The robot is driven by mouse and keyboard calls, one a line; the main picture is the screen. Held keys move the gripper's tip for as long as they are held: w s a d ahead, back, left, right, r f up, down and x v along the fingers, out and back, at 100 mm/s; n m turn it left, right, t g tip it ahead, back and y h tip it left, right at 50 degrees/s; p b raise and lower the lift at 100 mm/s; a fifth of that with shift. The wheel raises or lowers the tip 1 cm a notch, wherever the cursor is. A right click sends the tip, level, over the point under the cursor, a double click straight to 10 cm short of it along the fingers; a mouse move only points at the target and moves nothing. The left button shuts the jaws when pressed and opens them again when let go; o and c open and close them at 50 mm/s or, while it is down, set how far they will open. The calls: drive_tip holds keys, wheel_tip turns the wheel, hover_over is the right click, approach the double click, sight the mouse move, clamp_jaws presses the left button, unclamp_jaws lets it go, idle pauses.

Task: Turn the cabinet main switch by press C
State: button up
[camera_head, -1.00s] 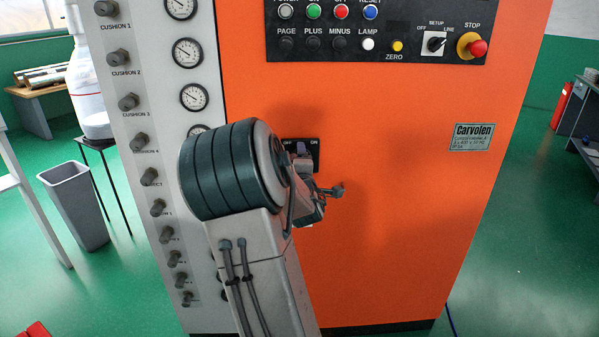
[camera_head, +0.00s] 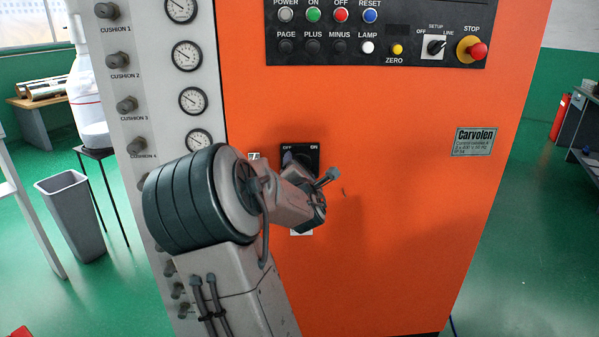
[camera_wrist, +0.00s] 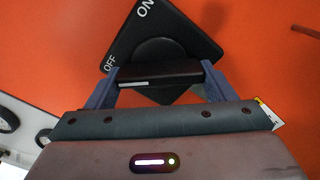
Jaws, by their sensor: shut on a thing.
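The main switch has a black square plate (camera_head: 311,152) marked OFF and ON, low on the orange cabinet front. In the wrist view the plate (camera_wrist: 178,30) looks tilted, with OFF at its left corner and ON near the top. Its black bar handle (camera_wrist: 160,73) lies across the picture, slanted to the plate's edges. My gripper (camera_wrist: 160,80) is shut on this handle, with one blue-grey finger at each end. In the head view my wrist covers the handle and fingertips.
The orange cabinet (camera_head: 400,220) carries a button panel (camera_head: 375,35) above and a nameplate (camera_head: 472,142) to the right. Gauges and cushion knobs line the grey side panel (camera_head: 150,70). A grey bin (camera_head: 72,215) stands on the green floor at left.

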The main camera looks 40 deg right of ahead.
drive_tip(key=shift+n, duration=0.4)
drive_tip(key=o, duration=1)
drive_tip(key=shift+p+v, duration=1.55)
drive_tip(key=shift+v, duration=5.4)
drive_tip(key=shift+w+a, duration=0.1)
drive_tip(key=shift+w, duration=0.05)
